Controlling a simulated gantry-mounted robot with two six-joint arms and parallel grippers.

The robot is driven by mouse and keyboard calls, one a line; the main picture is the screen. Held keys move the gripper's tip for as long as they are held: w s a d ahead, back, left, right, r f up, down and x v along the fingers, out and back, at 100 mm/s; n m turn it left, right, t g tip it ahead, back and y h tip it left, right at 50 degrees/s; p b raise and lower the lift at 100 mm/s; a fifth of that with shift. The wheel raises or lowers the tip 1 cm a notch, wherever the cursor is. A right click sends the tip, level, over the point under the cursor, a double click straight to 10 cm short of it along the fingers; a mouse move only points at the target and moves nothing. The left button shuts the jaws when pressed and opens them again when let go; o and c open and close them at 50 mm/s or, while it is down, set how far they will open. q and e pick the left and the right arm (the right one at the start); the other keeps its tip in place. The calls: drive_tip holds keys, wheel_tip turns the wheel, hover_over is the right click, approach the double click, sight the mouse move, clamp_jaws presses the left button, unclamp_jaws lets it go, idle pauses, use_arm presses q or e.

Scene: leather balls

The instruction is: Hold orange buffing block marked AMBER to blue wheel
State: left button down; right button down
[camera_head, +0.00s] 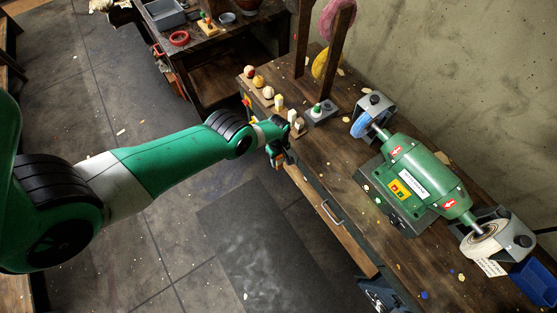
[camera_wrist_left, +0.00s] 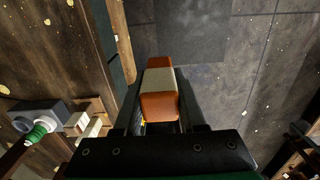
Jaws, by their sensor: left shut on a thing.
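My left gripper (camera_head: 276,152) is beside the left edge of the workbench, near a row of small blocks and knobs. In the left wrist view it is shut on an orange block (camera_wrist_left: 159,106) with a cream band across its middle. No AMBER marking is legible on it. The block is small and mostly hidden by the gripper in the head view. The blue wheel (camera_head: 361,125) is at the upper left end of the green bench grinder (camera_head: 423,174), to the right of my left gripper and apart from the block. I do not make out my right gripper.
A wooden strip with rounded pieces (camera_head: 259,81) and a grey box with a green-topped piece (camera_head: 320,111) stand near the gripper. Upright posts (camera_head: 336,50) hold coloured wheels behind. A pale wheel (camera_head: 483,240) is at the grinder's other end. Floor left of the bench is open.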

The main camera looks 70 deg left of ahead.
use_arm(q)
drive_tip(key=w+f+t+y+b, duration=0.1)
drive_tip(key=w+f+t+b, duration=0.1)
drive_tip(key=w+b, duration=0.4)
drive_tip(key=w+f+t+b, duration=0.2)
drive_tip(key=w+t+b, duration=0.3)
drive_tip(key=w+b, duration=0.1)
drive_tip(key=w+f+t+y+b, duration=0.1)
drive_tip(key=w+f+t+b, duration=0.1)
drive_tip(key=w+t+b, duration=0.2)
drive_tip(key=shift+w+f+y+b, duration=0.15)
drive_tip(key=shift+w+y+b, duration=0.15)
drive_tip(key=shift+w+b, duration=1)
drive_tip(key=s+d+r+t+y+b, duration=0.25)
drive_tip(key=d+r+t+b, duration=0.5)
drive_tip(key=r+b, duration=0.45)
drive_tip(key=b+x, duration=0.3)
drive_tip(key=x, duration=0.4)
drive_tip(key=shift+a+t+h, duration=0.4)
drive_tip(key=shift+t+h, duration=0.05)
